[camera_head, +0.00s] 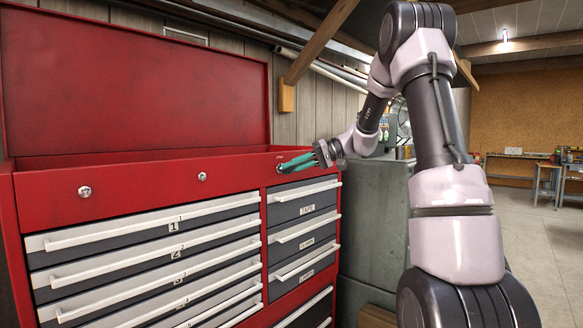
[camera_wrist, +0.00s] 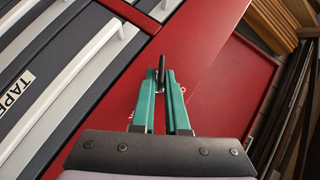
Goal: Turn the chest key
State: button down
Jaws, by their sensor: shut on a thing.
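The red tool chest (camera_head: 140,193) stands at the left in the head view with its lid (camera_head: 135,85) raised. My gripper (camera_head: 290,164), with green fingers, reaches the right end of the chest's red front panel, above the drawer marked TAPE. In the wrist view the fingertips (camera_wrist: 161,82) are shut on a small dark upright piece, which looks like the chest key (camera_wrist: 161,66). The key's far end and its lock are not clear, so I cannot tell how far it is turned.
Two round silver fittings (camera_head: 84,191) sit on the red front panel to the left. White-handled drawers (camera_head: 160,240) fill the chest front below, all apparently shut. A grey cabinet (camera_head: 375,220) stands close at the chest's right. Open floor (camera_head: 530,235) lies farther right.

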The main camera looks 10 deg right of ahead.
jog(key=m+y, duration=0.1)
jog(key=y, duration=0.1)
jog(key=f+m+y, duration=0.1)
jog(key=m+y, duration=0.1)
jog(key=shift+d+m, duration=0.15)
jog(key=shift+m, duration=0.15)
jog(key=shift+y, duration=0.4)
jog(key=c, duration=1)
grip_release()
jog(key=s+d, duration=0.1)
jog(key=d, duration=0.9)
jog(key=shift+s+d, duration=0.3)
